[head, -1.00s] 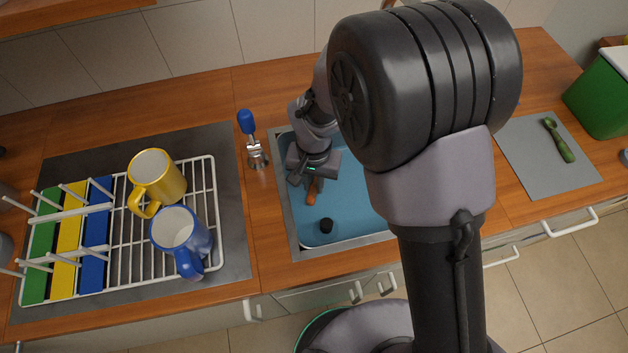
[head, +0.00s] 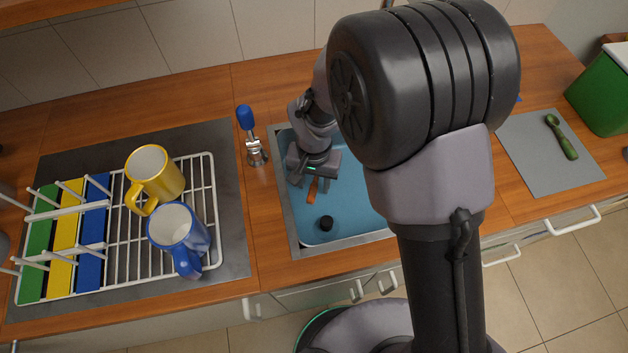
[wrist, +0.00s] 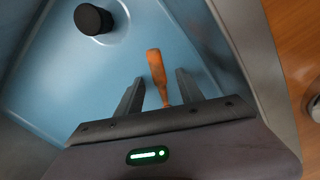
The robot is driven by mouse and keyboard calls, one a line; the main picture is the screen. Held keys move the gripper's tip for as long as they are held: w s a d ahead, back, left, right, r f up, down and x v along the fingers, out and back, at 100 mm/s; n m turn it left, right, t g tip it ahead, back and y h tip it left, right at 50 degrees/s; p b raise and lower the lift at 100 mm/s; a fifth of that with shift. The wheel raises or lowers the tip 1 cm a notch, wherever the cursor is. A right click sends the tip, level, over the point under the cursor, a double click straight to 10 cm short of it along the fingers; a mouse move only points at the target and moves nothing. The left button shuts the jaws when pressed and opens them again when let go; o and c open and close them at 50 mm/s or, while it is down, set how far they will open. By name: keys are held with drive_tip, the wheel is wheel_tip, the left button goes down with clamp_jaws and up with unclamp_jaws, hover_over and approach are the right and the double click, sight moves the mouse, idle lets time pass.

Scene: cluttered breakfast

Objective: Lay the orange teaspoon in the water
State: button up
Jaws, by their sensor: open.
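The orange teaspoon (wrist: 157,69) lies in the blue sink basin, with its handle pointing out from between my jaws in the wrist view. Its other end is hidden under my gripper. In the head view only a short orange piece of the teaspoon (head: 312,190) shows below the gripper. My gripper (wrist: 157,84) is open, with one finger on each side of the teaspoon and gaps between. The water (head: 346,207) appears as the blue area in the sink (head: 292,232); I cannot make out its surface.
A black plug (head: 326,223) stands in the basin near its front. A blue-handled tap (head: 247,120) is left of the sink. A dish rack (head: 214,215) holds a yellow mug (head: 155,172) and a blue mug (head: 178,232). A green scoop (head: 562,138) lies on a grey mat (head: 545,175).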

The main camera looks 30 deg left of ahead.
wheel_tip(320, 180, up, 17)
drive_tip(key=p, duration=0.7)
drive_tip(key=shift+r, duration=0.15)
drive_tip(key=d+r+m+t+y, duration=0.2)
drive_tip(key=d+r+m+t, duration=0.15)
drive_tip(key=d+r, duration=1.45)
drive_tip(key=s+d+m+t, duration=0.2)
drive_tip(key=s+d+m, duration=0.1)
drive_tip(key=s+d, duration=0.4)
drive_tip(key=d, duration=0.3)
drive_tip(key=shift+s+m, duration=0.3)
drive_tip(key=shift+m, duration=0.05)
drive_tip(key=shift+r, duration=0.1)
